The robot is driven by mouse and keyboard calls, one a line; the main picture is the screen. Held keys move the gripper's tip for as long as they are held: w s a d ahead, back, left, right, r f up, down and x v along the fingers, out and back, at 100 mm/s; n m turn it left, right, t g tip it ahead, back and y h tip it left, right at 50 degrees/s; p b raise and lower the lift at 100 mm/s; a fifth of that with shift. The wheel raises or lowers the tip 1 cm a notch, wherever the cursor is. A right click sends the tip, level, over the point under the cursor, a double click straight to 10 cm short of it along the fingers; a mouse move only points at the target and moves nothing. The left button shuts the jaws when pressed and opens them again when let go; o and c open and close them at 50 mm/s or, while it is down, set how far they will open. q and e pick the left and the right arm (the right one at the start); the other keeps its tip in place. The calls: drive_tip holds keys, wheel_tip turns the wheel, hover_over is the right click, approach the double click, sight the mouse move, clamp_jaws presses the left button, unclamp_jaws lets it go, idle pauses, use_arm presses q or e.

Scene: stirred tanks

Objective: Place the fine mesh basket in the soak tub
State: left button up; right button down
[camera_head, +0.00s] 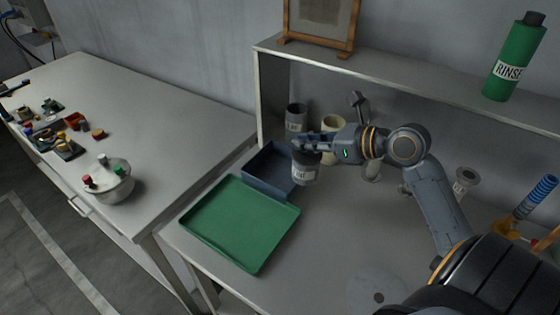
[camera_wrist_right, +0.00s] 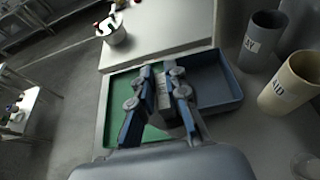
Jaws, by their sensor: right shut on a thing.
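The fine mesh basket (camera_head: 305,172) is a small dark grey cup with a pale label that seems to read FINE. My right gripper (camera_head: 318,146) is shut on its upper part and holds it at the right edge of the blue-grey soak tub (camera_head: 256,182). In the right wrist view the basket (camera_wrist_right: 163,92) shows between the fingers (camera_wrist_right: 163,90), partly hidden by them. The tub (camera_wrist_right: 222,98) lies just to the right there. I cannot tell the basket's exact height above the table. My left gripper is not in view.
A green tray (camera_head: 240,225) adjoins the tub in front. A dark cup (camera_head: 296,116) and a cream cup (camera_head: 333,124) stand behind the gripper. A shelf (camera_head: 400,78) runs along the back with a green RINSE bottle (camera_head: 514,60). A side table (camera_head: 170,120) holds a white bowl (camera_head: 110,185).

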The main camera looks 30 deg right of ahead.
drive_tip(key=shift+w+d, duration=0.15)
drive_tip(key=shift+w, duration=0.2)
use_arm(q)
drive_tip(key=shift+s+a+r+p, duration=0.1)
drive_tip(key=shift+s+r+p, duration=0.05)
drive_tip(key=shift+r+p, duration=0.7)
use_arm(e)
drive_tip(key=w+d+f, duration=0.1)
drive_tip(key=w+f, duration=1.1)
drive_tip(key=shift+w+f, duration=0.25)
drive_tip(key=shift+w, duration=0.05)
drive_tip(key=shift+f, duration=0.1)
drive_tip(key=c, duration=1.3)
unclamp_jaws()
drive_tip(key=shift+c, duration=0.2)
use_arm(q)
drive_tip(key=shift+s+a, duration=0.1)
